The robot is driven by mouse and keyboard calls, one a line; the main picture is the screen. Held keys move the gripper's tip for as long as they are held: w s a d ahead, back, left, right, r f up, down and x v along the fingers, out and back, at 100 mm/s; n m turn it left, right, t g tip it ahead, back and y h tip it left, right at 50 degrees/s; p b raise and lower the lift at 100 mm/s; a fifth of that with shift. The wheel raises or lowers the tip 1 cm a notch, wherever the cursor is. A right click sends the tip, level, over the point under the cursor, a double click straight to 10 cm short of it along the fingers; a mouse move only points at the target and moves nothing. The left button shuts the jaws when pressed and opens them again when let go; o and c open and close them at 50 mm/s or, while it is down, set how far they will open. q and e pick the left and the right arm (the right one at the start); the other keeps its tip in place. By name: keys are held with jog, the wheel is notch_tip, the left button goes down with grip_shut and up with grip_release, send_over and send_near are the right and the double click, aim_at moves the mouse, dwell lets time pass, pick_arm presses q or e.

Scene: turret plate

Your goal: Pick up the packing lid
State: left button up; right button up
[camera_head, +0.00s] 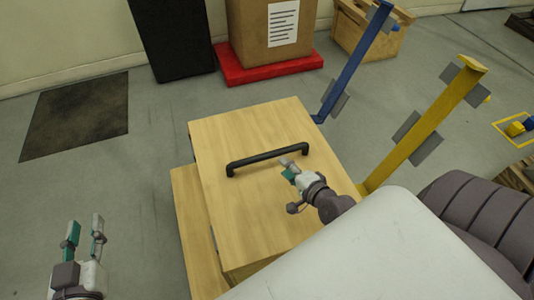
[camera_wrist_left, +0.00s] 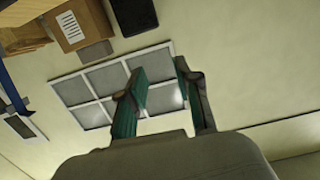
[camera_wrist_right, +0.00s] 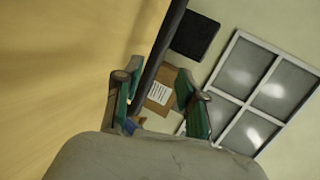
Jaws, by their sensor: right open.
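The packing lid (camera_head: 235,205) is a flat light-wood panel on top of a wooden box. It has a black bar handle (camera_head: 262,157). My right gripper (camera_head: 288,168) is over the lid near the handle's right end, jaws open. In the right wrist view the handle (camera_wrist_right: 165,45) runs between the open fingers, and the lid surface (camera_wrist_right: 60,70) fills the left side. I cannot tell whether the fingers touch the handle. My left gripper (camera_head: 84,228) is open and empty, left of the box and away from the lid. It also shows in the left wrist view (camera_wrist_left: 160,75).
A blue post (camera_head: 352,65) and a yellow post (camera_head: 425,125) stand behind and right of the box. A cardboard box (camera_head: 250,35) on a red base (camera_head: 270,68), a black cabinet (camera_head: 172,40) and a wooden crate (camera_head: 372,38) stand farther back. Floor left of the box is clear.

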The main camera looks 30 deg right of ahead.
aim_at(271, 155)
jog(key=b+x, duration=0.1)
jog(key=x, duration=0.3)
jog(key=shift+f, duration=0.15)
jog(key=shift+w+f, duration=0.15)
jog(key=shift+w, duration=0.35)
jog(key=b+x, duration=0.2)
jog(key=x, duration=0.2)
jog(key=shift+w+a+f, duration=0.1)
jog(key=shift+w+f, duration=0.05)
jog(key=shift+w, duration=0.25)
pick_arm(q)
jog(key=s+r+t+h, duration=0.1)
jog(key=s+r+t, duration=0.1)
jog(key=r+t, duration=0.3)
jog(key=s+r+t+h, duration=0.2)
jog(key=r+t, duration=0.3)
jog(key=r, duration=0.4)
jog(key=shift+s+d+h, duration=0.25)
jog(key=shift+d+h, duration=0.05)
jog(key=shift+d, duration=0.15)
pick_arm(e)
grip_shut()
jog(key=shift+w+r, duration=0.15)
jog(key=shift+r, duration=0.15)
